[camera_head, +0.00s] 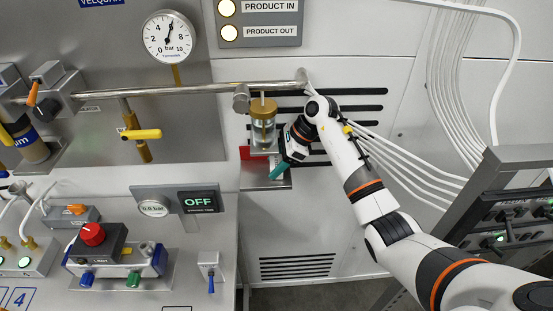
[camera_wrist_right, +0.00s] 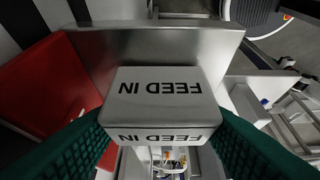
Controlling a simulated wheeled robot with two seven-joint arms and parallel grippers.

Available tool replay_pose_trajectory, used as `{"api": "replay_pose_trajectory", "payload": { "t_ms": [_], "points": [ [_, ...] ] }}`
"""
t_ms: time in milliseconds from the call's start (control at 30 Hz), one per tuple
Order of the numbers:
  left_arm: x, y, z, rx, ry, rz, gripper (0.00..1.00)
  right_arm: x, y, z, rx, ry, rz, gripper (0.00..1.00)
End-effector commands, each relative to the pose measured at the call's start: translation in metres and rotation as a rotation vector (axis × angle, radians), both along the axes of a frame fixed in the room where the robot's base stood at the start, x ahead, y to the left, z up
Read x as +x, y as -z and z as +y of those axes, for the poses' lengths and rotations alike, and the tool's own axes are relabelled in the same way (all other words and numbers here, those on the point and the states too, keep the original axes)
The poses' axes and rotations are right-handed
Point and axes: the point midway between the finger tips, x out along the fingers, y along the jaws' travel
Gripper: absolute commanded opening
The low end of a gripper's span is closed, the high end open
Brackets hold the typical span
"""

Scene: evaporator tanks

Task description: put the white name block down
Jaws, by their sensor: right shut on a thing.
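The white name block (camera_wrist_right: 158,95) is in the right wrist view, with "FEED IN" reading upside down on its top and near faces. The teal fingers of my right gripper (camera_head: 279,171) are shut on it, one on each side. In the head view the gripper points down and left at a small metal shelf (camera_head: 254,181) below a glass jar. The block cannot be made out there, being hidden by the gripper. I cannot tell whether the block touches the shelf, whose grey metal (camera_wrist_right: 205,45) shows behind it in the wrist view. My left gripper is out of view.
A red block (camera_head: 245,153) stands at the shelf's back left; it is large at the left of the wrist view (camera_wrist_right: 45,85). The glass jar with a brass lid (camera_head: 263,125) hangs close above. White cables (camera_head: 410,170) and a dark rack (camera_head: 505,215) are to the right.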

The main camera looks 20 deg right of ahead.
Motion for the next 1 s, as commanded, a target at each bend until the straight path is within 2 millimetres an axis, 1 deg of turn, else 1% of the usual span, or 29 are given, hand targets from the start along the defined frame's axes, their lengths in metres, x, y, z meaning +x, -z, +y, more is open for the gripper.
{"api": "replay_pose_trajectory", "payload": {
  "t_ms": [267, 300, 367, 400, 433, 667, 800, 833, 967, 1000],
  "points": [
    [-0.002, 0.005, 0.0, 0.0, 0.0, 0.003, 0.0, 0.0, 0.005, 0.0, -0.001, 0.0, 0.0, 0.29],
    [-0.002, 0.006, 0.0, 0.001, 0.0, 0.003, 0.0, 0.0, 0.005, 0.0, -0.001, 0.0, 0.0, 0.54],
    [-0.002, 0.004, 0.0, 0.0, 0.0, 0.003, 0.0, 0.0, 0.003, 0.0, 0.0, 0.0, 0.0, 0.64],
    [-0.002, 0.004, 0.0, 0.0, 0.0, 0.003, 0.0, 0.0, 0.003, 0.0, 0.0, 0.0, 0.0, 0.7],
    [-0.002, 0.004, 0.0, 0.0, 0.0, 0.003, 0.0, 0.0, 0.004, 0.0, 0.0, 0.0, 0.0, 0.74],
    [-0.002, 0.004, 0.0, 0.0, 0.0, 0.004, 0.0, 0.0, 0.003, 0.0, 0.0, 0.0, 0.0, 0.74],
    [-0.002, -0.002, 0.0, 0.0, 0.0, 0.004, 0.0, 0.0, -0.003, 0.0, 0.001, 0.0, 0.001, 0.74],
    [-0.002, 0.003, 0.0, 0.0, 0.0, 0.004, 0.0, 0.0, -0.003, -0.003, -0.001, 0.001, -0.001, 0.74],
    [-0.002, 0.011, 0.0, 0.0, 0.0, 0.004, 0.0, -0.003, -0.019, -0.015, -0.004, 0.002, -0.005, 0.74],
    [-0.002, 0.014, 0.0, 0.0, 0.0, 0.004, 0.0, -0.005, -0.026, -0.02, -0.005, 0.001, -0.006, 0.74]
  ]
}}
